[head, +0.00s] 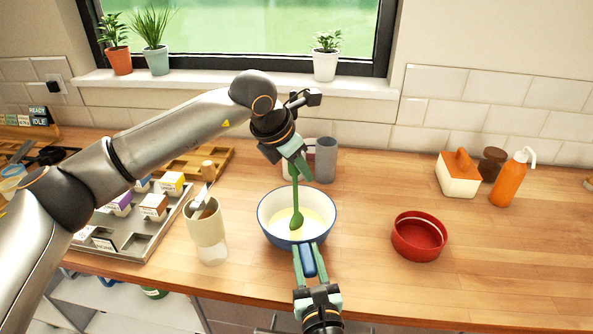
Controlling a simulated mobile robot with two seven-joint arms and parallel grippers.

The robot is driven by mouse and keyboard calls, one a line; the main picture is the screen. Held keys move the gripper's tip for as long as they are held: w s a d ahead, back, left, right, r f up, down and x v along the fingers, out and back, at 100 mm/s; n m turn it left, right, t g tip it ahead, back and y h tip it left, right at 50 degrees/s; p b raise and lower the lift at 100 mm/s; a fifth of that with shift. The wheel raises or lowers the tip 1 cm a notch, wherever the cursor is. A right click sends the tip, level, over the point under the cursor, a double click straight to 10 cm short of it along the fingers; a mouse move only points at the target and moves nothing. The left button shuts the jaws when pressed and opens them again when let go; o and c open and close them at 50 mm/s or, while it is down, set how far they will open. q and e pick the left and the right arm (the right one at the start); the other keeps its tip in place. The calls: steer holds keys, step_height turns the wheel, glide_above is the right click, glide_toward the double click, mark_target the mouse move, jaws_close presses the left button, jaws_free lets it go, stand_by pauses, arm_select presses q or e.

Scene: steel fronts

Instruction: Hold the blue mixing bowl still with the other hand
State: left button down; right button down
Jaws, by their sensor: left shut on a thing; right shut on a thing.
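The blue mixing bowl (270,233) stands upright on the wooden counter in the middle. It has a white inside, a blue rim and some pale yellow contents. My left gripper (297,162) is above the bowl, shut on the upper end of a green spoon (295,195). The spoon points down, with its head inside the bowl at the contents. My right gripper (309,262) comes from the front edge and is shut on the bowl's near side, with a blue part of it showing between the fingers. The fingers hide part of the near wall.
A red bowl (419,236) stands to the right, and a cream utensil holder (206,233) to the left. A grey canister (326,160) stands behind. A metal tray (150,243) with small boxes lies at left. An orange bottle (508,180) is far right. Counter around the red bowl is clear.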

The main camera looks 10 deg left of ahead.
arm_select(q)
steer(key=shift+w, duration=0.15)
arm_select(e)
steer(key=shift+f, duration=0.2)
arm_select(q)
steer(key=shift+s+r, duration=0.25)
steer(key=shift+r, duration=1.15)
steer(key=shift+s+r, duration=0.2)
steer(key=shift+r, duration=1.25)
steer(key=shift+s+r, duration=0.25)
steer(key=shift+r, duration=1.15)
steer(key=shift+r, duration=2)
steer(key=w+a+r, duration=0.2)
steer(key=w+r, duration=0.2)
steer(key=w, duration=0.3)
steer(key=shift+w+a, duration=0.2)
steer(key=shift+w, duration=0.15)
arm_select(e)
steer(key=shift+c, duration=2.4)
jaws_free()
steer(key=shift+r, duration=0.15)
